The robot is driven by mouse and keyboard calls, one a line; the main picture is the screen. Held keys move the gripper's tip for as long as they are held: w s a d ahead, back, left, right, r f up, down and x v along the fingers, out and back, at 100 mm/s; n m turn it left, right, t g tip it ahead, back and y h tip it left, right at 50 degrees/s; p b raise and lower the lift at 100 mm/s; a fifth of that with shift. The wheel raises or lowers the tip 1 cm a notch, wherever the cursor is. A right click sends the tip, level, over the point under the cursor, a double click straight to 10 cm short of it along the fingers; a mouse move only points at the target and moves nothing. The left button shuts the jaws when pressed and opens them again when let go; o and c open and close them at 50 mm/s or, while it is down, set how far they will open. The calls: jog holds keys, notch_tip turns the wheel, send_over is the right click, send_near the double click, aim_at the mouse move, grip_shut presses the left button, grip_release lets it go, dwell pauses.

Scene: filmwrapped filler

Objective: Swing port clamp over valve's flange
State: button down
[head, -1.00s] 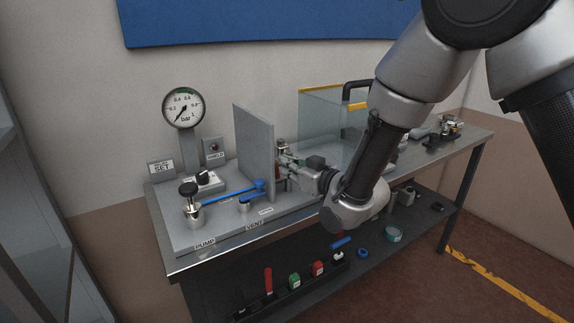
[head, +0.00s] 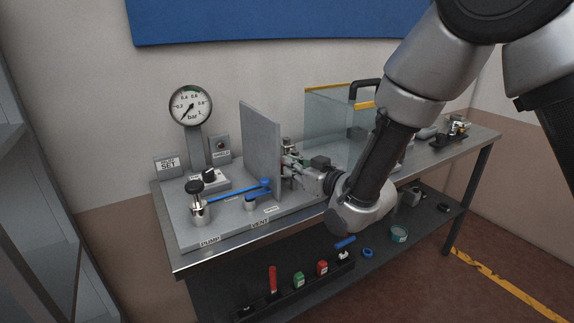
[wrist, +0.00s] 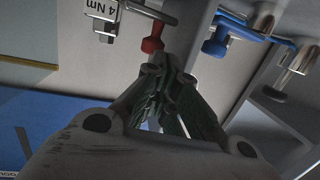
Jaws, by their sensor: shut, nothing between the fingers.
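My gripper (head: 291,168) is beside the grey upright panel on the bench, and its fingers are shut and empty. In the wrist view its fingertips (wrist: 168,68) converge just below a red-ended part (wrist: 152,43) on a dark metal bar, which may be the port clamp's handle. I cannot tell whether they touch. A small metal fitting (head: 288,146) stands behind the gripper in the head view, perhaps the valve's port. The flange and how the clamp sits on it cannot be made out. A "4 Nm" tag (wrist: 103,9) is beside the bar.
The grey panel (head: 261,150) stands close left of my gripper. Left of it are a blue lever (head: 238,190), the pump knob (head: 195,189) and a gauge (head: 191,106). A clear yellow-edged guard (head: 330,112) stands behind my arm. Several tools lie on the lower shelf (head: 400,262).

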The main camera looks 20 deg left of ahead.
jog(key=v, duration=0.9)
jog(key=shift+d, duration=0.25)
jog(key=shift+s, duration=0.15)
